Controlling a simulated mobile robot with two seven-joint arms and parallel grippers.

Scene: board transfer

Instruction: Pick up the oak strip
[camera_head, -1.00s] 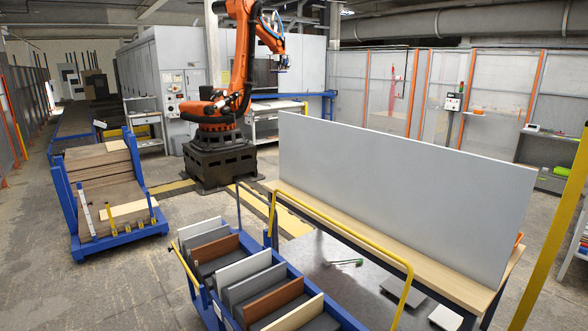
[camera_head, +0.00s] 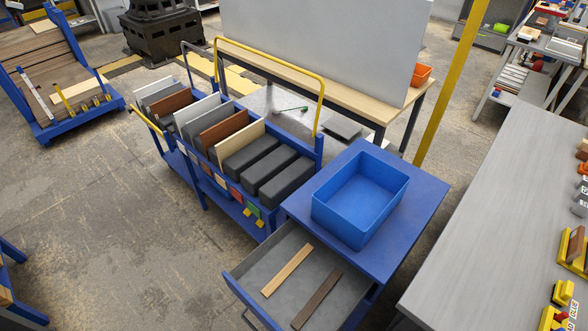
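The oak strip is most likely the light tan wooden strip (camera_head: 287,270) lying flat in the open grey drawer (camera_head: 262,262) of a blue cabinet, at the lower middle of the head view. A dark brown strip (camera_head: 316,299) lies to its right in the same drawer, apart from it and roughly parallel. Neither of my grippers is in view.
A blue open bin (camera_head: 362,232) stands on the blue cabinet top (camera_head: 425,190). Behind left is a blue cart (camera_head: 207,196) with upright boards and dark blocks. A long grey table (camera_head: 500,200) runs along the right. Open floor (camera_head: 110,225) lies at left.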

